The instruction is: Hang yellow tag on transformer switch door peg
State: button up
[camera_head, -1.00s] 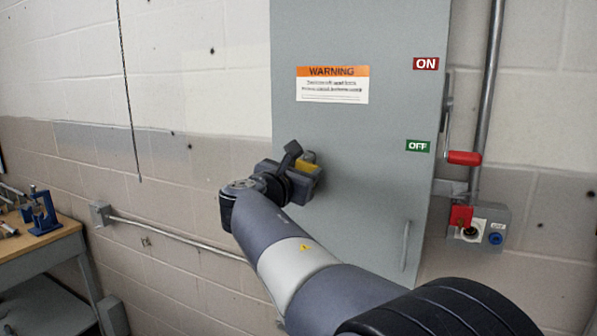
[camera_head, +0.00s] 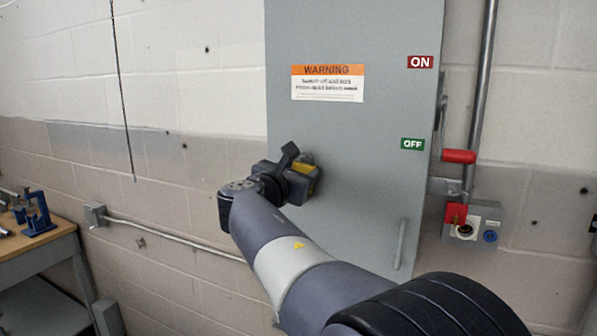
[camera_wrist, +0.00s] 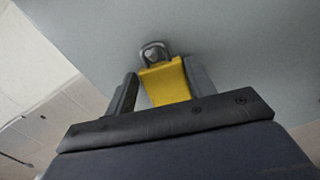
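The yellow tag (camera_wrist: 165,84) sits between the fingers of my gripper (camera_wrist: 160,85), close to the grey switch door (camera_head: 345,130). In the wrist view the right finger lies along the tag's edge. The left finger is close to its upper left corner, with a narrow grey wedge lower down, so I cannot tell whether both fingers press on it. A grey loop (camera_wrist: 155,46) stands at the tag's top with a dark shape inside it, perhaps the peg; I cannot tell whether the loop is around it. In the head view my gripper (camera_head: 300,175) partly hides the tag (camera_head: 303,168).
A warning label (camera_head: 327,83) is on the door above my gripper. A red-handled lever (camera_head: 458,156) and a small grey box (camera_head: 478,228) are right of the door. A workbench (camera_head: 45,245) stands at the left. Conduit (camera_head: 170,233) runs along the wall.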

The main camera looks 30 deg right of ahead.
jog(key=o, duration=0.4)
jog(key=shift+s+a, duration=0.1)
jog(key=b+v, duration=0.2)
jog(key=v, duration=0.8)
jog(key=shift+s+a, duration=0.2)
jog(key=shift+a, duration=0.05)
jog(key=p+x, duration=0.2)
jog(key=x, duration=0.8)
jog(key=shift+w+d, duration=0.25)
jog(key=shift+d, duration=0.05)
jog(key=shift+a+r, duration=0.1)
jog(key=shift+r, duration=0.2)
jog(key=shift+s+a+r, duration=0.2)
jog(key=shift+s+a, duration=0.2)
